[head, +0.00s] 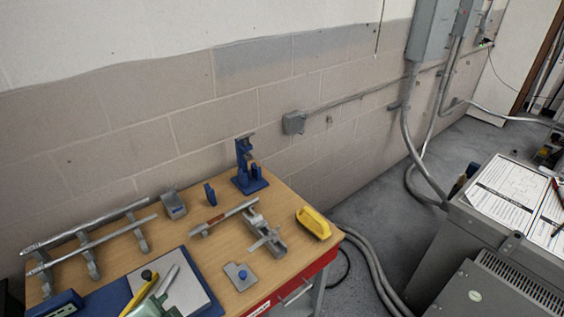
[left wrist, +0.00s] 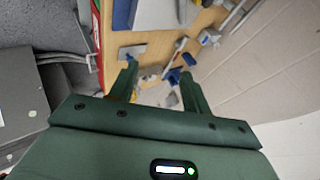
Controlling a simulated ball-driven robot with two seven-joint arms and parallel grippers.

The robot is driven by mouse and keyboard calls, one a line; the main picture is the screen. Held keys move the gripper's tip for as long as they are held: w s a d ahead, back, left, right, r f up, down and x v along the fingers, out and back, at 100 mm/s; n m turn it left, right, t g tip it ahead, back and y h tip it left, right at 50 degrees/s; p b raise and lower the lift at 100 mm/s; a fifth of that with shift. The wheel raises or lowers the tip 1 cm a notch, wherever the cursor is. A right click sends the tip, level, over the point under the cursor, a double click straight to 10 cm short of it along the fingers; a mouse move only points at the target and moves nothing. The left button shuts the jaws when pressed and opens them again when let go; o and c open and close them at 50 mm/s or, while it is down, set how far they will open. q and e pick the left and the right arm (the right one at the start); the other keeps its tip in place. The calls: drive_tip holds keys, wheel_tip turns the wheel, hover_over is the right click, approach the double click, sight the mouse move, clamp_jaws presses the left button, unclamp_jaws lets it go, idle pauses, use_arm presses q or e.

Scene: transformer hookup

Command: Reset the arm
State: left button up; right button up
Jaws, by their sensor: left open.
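My left gripper (left wrist: 159,70) shows in the left wrist view with its two dark green fingers spread apart. No object is held between them; parts of the workbench show beyond the fingertips. In the head view no gripper can be clearly made out; a pale green shape (head: 163,306) at the bottom edge is cut off, and I cannot tell what it belongs to. My right gripper is in neither view.
The wooden workbench (head: 190,262) holds a blue stand (head: 248,172), a yellow block (head: 314,222), a grey metal tool (head: 266,236) and metal rails (head: 90,242). A grey cabinet (head: 490,255) stands right. Hoses (head: 372,262) lie on the floor between them.

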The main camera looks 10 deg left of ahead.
use_arm(q)
drive_tip(key=s+d+f+g+h+b, duration=0.1)
drive_tip(key=s+f+g+b, duration=0.15)
drive_tip(key=f, duration=0.95)
drive_tip(key=s+d+f+n+g+b, duration=0.15)
drive_tip(key=f+b, duration=0.25)
drive_tip(key=f, duration=0.8)
drive_tip(key=s+d+f+g+h+b, duration=0.1)
drive_tip(key=s+f+b, duration=0.2)
drive_tip(key=f, duration=0.8)
drive_tip(key=s+f+n+g+h+b, duration=0.1)
drive_tip(key=s+f+b, duration=0.4)
drive_tip(key=s+f, duration=1.3)
drive_tip(key=shift+f+n+g, duration=0.6)
drive_tip(key=shift+f+n, duration=0.05)
drive_tip(key=shift+f, duration=0.1)
drive_tip(key=shift+s, duration=0.25)
drive_tip(key=shift+c, duration=0.3)
